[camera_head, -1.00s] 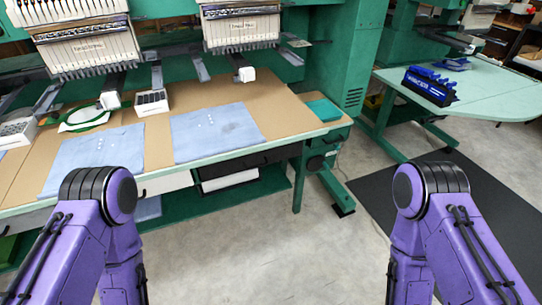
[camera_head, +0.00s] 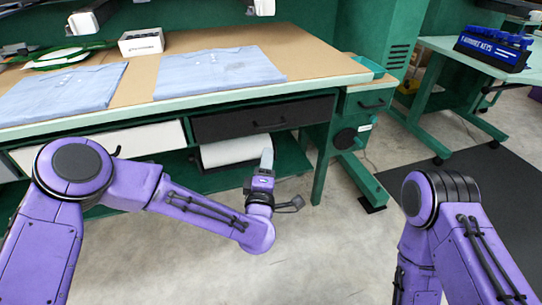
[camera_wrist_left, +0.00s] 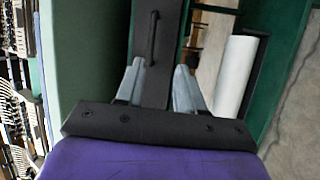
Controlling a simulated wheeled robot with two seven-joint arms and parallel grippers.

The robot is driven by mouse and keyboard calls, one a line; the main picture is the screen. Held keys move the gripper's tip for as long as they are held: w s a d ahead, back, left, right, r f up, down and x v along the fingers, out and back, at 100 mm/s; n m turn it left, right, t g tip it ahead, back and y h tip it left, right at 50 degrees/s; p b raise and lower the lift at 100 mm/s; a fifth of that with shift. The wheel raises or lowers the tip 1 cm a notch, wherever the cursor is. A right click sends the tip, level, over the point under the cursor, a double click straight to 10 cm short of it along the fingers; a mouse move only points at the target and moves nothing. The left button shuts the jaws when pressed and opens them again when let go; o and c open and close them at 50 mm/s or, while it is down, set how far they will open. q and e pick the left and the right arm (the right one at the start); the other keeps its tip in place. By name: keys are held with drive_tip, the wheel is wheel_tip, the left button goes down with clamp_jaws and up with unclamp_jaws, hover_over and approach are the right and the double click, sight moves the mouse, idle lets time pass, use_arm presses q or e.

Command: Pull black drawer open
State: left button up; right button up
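The black drawer (camera_head: 222,124) is closed under the front edge of the table, with a dark bar handle (camera_head: 270,124) on its front. My left gripper (camera_head: 267,158) is just below and in front of the handle in the head view, apart from it. In the left wrist view, the gripper (camera_wrist_left: 160,67) has its two grey fingers spread, with nothing between them. The black drawer front (camera_wrist_left: 168,40) and its handle (camera_wrist_left: 152,38) show beyond the fingers. My right arm is at the lower right of the head view; its gripper is out of view.
A white drawer (camera_head: 110,146) is left of the black one. A white roll (camera_head: 235,151) lies on the shelf below. A green table leg (camera_head: 321,170) and a small green drawer unit (camera_head: 368,101) stand to the right. The floor in front is clear.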

use_arm(q)
drive_tip(key=w+r, duration=0.1)
drive_tip(key=w, duration=0.1)
drive_tip(key=b, duration=0.1)
approach(271, 130)
drive_tip(key=shift+n, duration=0.3)
drive_tip(key=w+r, duration=0.2)
drive_tip(key=w+d+r, duration=0.1)
drive_tip(key=w+r, duration=0.1)
drive_tip(key=r, duration=0.1)
drive_tip(key=shift+w, duration=0.4)
clamp_jaws()
